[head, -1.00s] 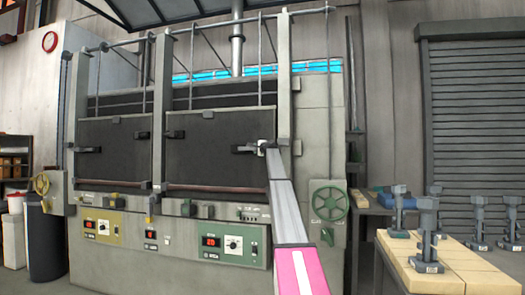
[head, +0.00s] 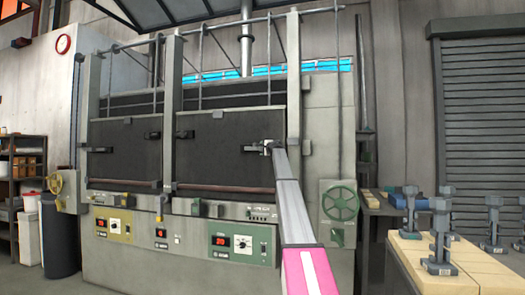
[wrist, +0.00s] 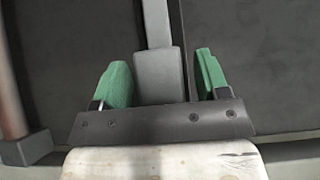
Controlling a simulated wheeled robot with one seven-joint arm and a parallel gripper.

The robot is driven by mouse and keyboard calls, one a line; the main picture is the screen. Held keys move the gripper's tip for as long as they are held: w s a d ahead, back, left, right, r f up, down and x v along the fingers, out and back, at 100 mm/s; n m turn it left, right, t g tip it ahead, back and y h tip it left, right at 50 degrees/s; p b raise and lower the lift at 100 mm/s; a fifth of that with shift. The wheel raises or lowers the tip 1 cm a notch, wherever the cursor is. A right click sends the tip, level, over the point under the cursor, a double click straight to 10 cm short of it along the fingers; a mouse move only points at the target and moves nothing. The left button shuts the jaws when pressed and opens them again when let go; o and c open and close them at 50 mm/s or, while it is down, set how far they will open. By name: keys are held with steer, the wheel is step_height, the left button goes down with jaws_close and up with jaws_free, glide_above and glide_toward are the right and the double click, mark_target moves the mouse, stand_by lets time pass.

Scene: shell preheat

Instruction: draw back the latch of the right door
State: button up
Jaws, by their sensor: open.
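The right door (head: 225,155) is a dark panel in the grey furnace front, and it looks shut. It has a dark latch at its left edge (head: 185,134) and one at its right edge (head: 252,148). My gripper (head: 267,147) is at the right-edge latch in the head view. In the wrist view my gripper (wrist: 163,85) is open, with a green finger on either side of a grey block (wrist: 158,75), seemingly the latch's handle. The block is close to the left finger, with a gap at the right finger. Contact cannot be told.
The left door (head: 122,150) stands beside it, with its own latches. A green handwheel (head: 340,204) is on the furnace's right side. A bench at the right carries pale bricks (head: 465,262) and several grey stands (head: 442,230). A grey shutter (head: 480,120) is behind.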

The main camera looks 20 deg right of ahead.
steer(key=s+d, duration=0.1)
steer(key=s, duration=0.8)
steer(key=shift+s+d, duration=0.3)
steer(key=shift+d, duration=0.05)
